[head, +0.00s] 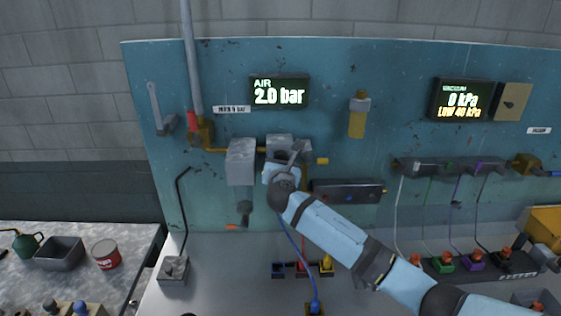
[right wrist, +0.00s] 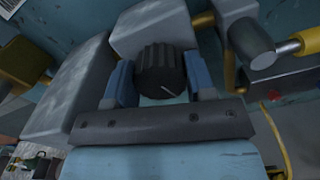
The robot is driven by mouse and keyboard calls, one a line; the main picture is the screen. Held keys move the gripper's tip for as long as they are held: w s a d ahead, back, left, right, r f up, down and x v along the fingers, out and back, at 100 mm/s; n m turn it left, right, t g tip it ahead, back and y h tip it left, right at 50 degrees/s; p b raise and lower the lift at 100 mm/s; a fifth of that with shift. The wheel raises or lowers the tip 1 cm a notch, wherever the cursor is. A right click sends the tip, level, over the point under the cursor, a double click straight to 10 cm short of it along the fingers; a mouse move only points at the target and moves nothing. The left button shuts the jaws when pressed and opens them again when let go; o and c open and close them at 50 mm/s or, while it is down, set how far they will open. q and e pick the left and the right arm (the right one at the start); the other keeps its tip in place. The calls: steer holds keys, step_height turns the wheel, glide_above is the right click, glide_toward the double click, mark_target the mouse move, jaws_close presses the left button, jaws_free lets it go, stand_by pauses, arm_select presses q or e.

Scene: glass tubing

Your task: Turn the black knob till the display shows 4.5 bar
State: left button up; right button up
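The black knob (right wrist: 160,71) is ribbed, with a pale pointer line toward the lower right of its face. It sits on the front of a grey regulator block (right wrist: 150,30). My right gripper (right wrist: 161,80) has its blue fingers on both sides of the knob, seemingly touching it, so it looks shut on the knob. In the head view the right gripper (head: 283,172) hides the knob and part of the regulator (head: 279,143). The AIR display (head: 279,91) reads 2.0 bar. My left gripper is not in view.
A grey filter block (head: 241,162) stands just left of the regulator. A vacuum display (head: 461,100) is on the panel's right. A label (head: 231,109) is left of the AIR display.

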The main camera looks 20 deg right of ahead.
steer(key=shift+c, duration=1)
steer(key=shift+m, duration=0.3)
steer(key=m+b, duration=0.2)
steer(key=m, duration=0.1)
steer(key=shift+f, duration=0.15)
steer(key=m+b, duration=0.1)
steer(key=m, duration=0.3)
steer(key=shift+b, duration=0.3)
steer(key=m+b, duration=0.2)
steer(key=m, duration=0.2)
steer(key=shift+d, duration=0.15)
steer(key=shift+m+b, duration=0.55)
steer(key=shift+m, duration=1.05)
